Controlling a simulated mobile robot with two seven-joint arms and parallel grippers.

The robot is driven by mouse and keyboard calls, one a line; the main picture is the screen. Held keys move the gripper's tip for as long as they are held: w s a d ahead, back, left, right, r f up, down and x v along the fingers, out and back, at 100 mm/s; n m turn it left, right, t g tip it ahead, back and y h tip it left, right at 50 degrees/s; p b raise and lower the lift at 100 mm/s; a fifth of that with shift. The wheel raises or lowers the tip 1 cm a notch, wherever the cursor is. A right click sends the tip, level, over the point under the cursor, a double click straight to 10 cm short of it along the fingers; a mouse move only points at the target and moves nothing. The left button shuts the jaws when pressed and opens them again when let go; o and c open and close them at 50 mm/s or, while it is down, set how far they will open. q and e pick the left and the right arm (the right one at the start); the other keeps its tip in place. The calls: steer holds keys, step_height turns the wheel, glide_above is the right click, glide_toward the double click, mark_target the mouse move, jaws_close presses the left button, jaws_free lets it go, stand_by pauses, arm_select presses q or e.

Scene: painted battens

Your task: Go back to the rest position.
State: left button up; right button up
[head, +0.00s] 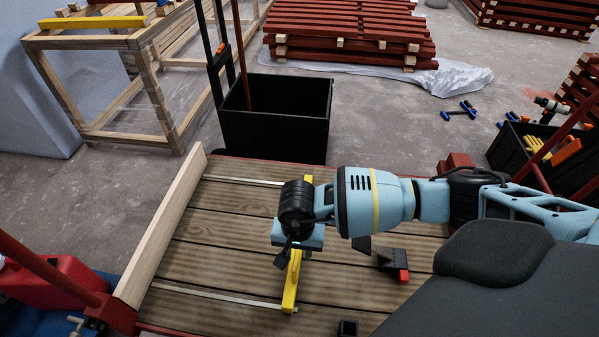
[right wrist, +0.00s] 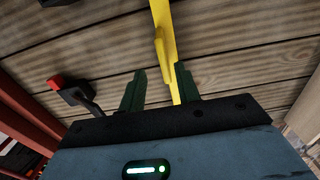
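My right gripper (head: 287,252) is over the slatted wooden deck (head: 215,235), above a yellow bar (head: 291,285). In the right wrist view its two dark fingers (right wrist: 158,90) are spread apart. The yellow bar (right wrist: 163,25) reaches in between them, nearer the right finger; I see no grip on it. In the head view the gripper hides the middle of the bar. My left gripper is not in view.
A pale wooden board (head: 165,230) stands along the deck's left edge. A black fitting with a red end (head: 400,275) lies right of the bar. A black bin (head: 275,115) stands beyond the deck. Stacked red battens (head: 345,30) are at the back.

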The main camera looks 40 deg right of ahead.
step_height(320, 180, up, 3)
steer(key=shift+f, duration=0.2)
stand_by(0.4)
